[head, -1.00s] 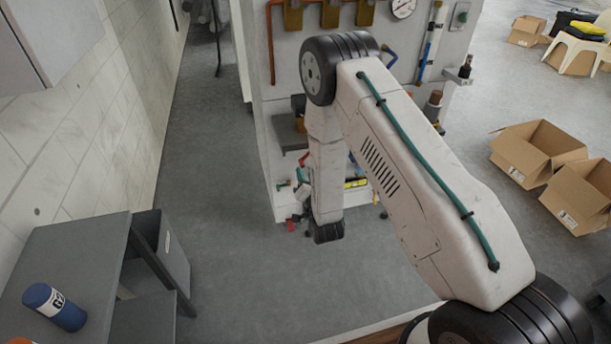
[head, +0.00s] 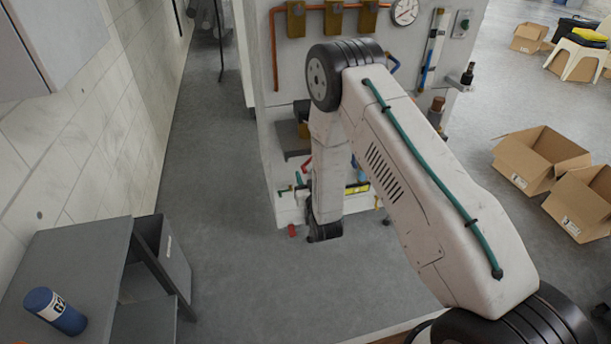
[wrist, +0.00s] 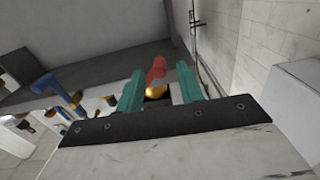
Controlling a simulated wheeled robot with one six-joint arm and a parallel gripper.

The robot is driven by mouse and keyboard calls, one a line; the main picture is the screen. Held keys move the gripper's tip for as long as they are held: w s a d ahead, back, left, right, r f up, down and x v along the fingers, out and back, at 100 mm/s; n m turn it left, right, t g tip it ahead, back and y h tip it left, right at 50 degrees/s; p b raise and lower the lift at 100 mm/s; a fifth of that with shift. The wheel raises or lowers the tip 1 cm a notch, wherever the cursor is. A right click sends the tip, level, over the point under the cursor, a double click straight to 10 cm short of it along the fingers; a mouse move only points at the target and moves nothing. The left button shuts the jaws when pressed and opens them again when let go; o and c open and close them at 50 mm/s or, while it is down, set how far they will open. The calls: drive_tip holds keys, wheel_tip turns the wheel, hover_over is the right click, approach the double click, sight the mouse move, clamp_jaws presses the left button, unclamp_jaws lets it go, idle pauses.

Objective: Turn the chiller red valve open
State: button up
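The red valve handle (wrist: 156,70) shows in the wrist view, with a brass part (wrist: 157,91) just below it. My gripper (wrist: 159,85) has its two teal fingers apart. The red handle appears in the gap between them, nearer the left finger. I cannot tell whether either finger touches it. In the head view a red handle (head: 306,165) shows at the lower panel, left of my arm, and another red part (head: 292,230) lies low by the floor. I cannot tell which one the wrist view shows. My arm hides most of the gripper there.
The wall panel (head: 268,130) carries pipes, a gauge (head: 405,11) and a shelf. A blue handle (wrist: 45,83) and several other fittings show left in the wrist view. A grey table (head: 75,260) stands at left, open boxes (head: 540,158) at right. Floor between is clear.

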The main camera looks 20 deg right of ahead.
drive_tip(key=shift+w, duration=0.5)
clamp_jaws()
drive_tip(key=shift+a+r+m, duration=0.1)
drive_tip(key=shift+m, duration=0.2)
drive_tip(key=shift+a+r+m, duration=0.25)
drive_tip(key=shift+r+m, duration=0.4)
drive_tip(key=shift+m, duration=0.75)
drive_tip(key=shift+a+r+m, duration=0.25)
drive_tip(key=shift+r+m, duration=0.45)
drive_tip(key=shift+m, duration=0.7)
drive_tip(key=shift+a+r+m, duration=0.25)
drive_tip(key=shift+r+m, duration=0.4)
drive_tip(key=shift+m, duration=0.75)
unclamp_jaws()
